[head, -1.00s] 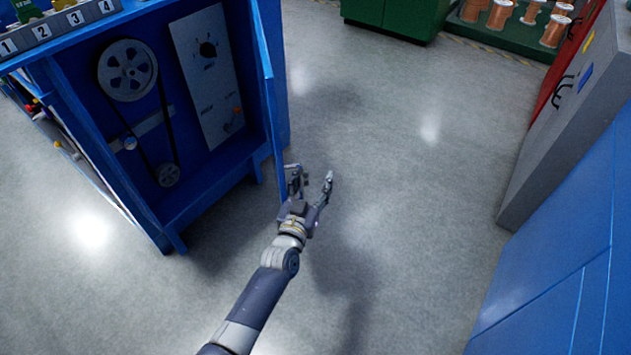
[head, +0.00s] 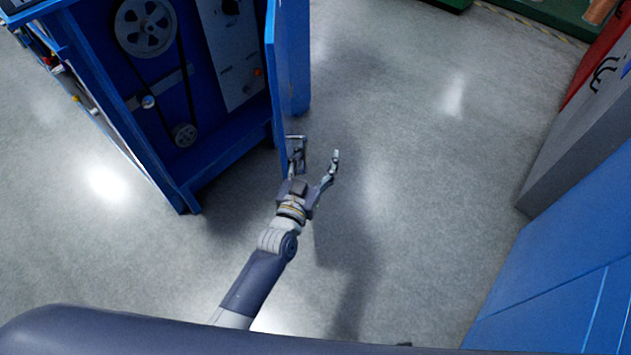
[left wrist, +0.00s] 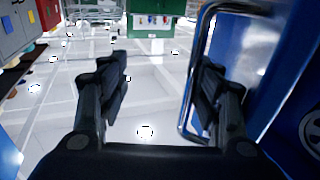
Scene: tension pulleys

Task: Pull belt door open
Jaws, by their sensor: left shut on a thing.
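The blue belt door (head: 291,60) stands swung well out from the blue cabinet (head: 215,160), seen nearly edge-on. Inside, a dark belt (head: 185,85) runs between a large grey pulley (head: 145,27) and a small pulley (head: 184,135). My left gripper (head: 317,157) is at the door's near edge. In the left wrist view a metal bar handle (left wrist: 188,85) on the blue door passes along the inner side of the right finger. My right gripper is not in view.
A blue cabinet (head: 555,290) and a grey one (head: 575,150) stand along the right. A green unit (head: 530,12) is at the far top. The grey floor (head: 410,170) between is clear.

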